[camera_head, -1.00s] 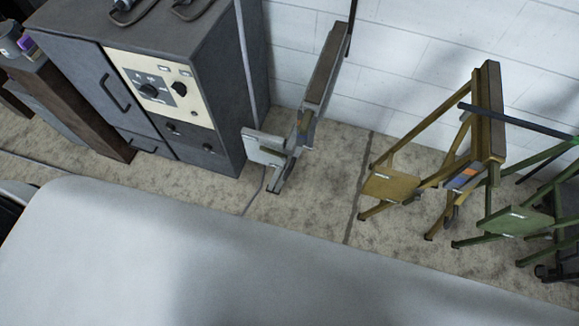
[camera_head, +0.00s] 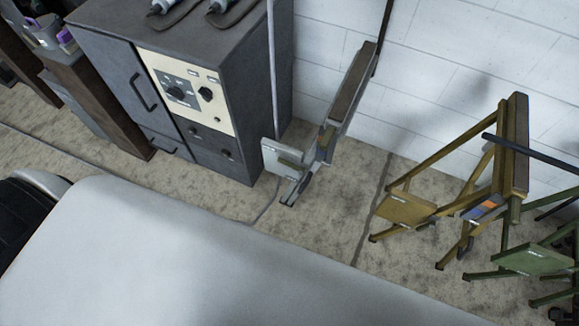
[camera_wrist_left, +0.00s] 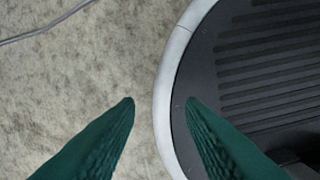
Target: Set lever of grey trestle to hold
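The grey trestle (camera_head: 347,92) stands against the white wall in the head view, just right of the dark cabinet. It has a brownish top beam and a pale grey plate (camera_head: 283,157) low on its left side. Its lever cannot be made out clearly at this size. In the left wrist view my left gripper (camera_wrist_left: 160,103) shows two green fingers spread apart with nothing between them, above the floor and the rim of my base. Neither gripper shows in the head view, and my right gripper is in no frame.
A dark grey cabinet (camera_head: 240,130) with a dial panel stands left of the trestle. A yellow trestle (camera_head: 513,145) and a green trestle (camera_head: 535,260) stand to the right. Bare floor (camera_head: 330,215) lies before them. A cable (camera_wrist_left: 45,28) lies on the floor.

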